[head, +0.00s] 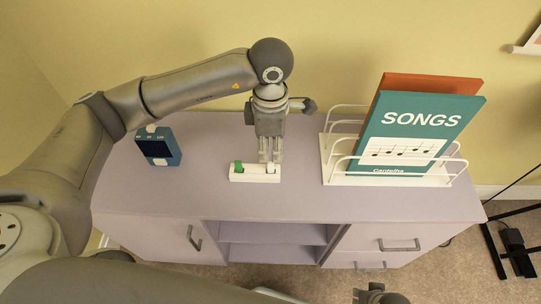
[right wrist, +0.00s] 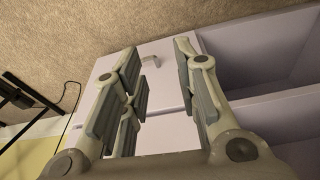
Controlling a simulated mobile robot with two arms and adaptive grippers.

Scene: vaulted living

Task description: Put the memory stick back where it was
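A small white holder block (head: 255,178) lies on the lilac cabinet top, with a green piece (head: 238,167) in its left part. I cannot tell for sure which piece is the memory stick. My left gripper (head: 269,161) points down at the right part of the block, its two fingers close together. A small whitish piece shows at the fingertips; whether they grip it is too small to tell. My right gripper (right wrist: 158,90) is open and empty in the right wrist view, in front of the cabinet; only part of it shows at the bottom of the head view.
A blue device with a dark screen (head: 158,148) stands left on the cabinet top (head: 205,190). A white rack (head: 335,176) holds a teal songbook (head: 415,130) and an orange book (head: 430,82) at the right. Drawers with handles are below. A black stand is on the floor at right.

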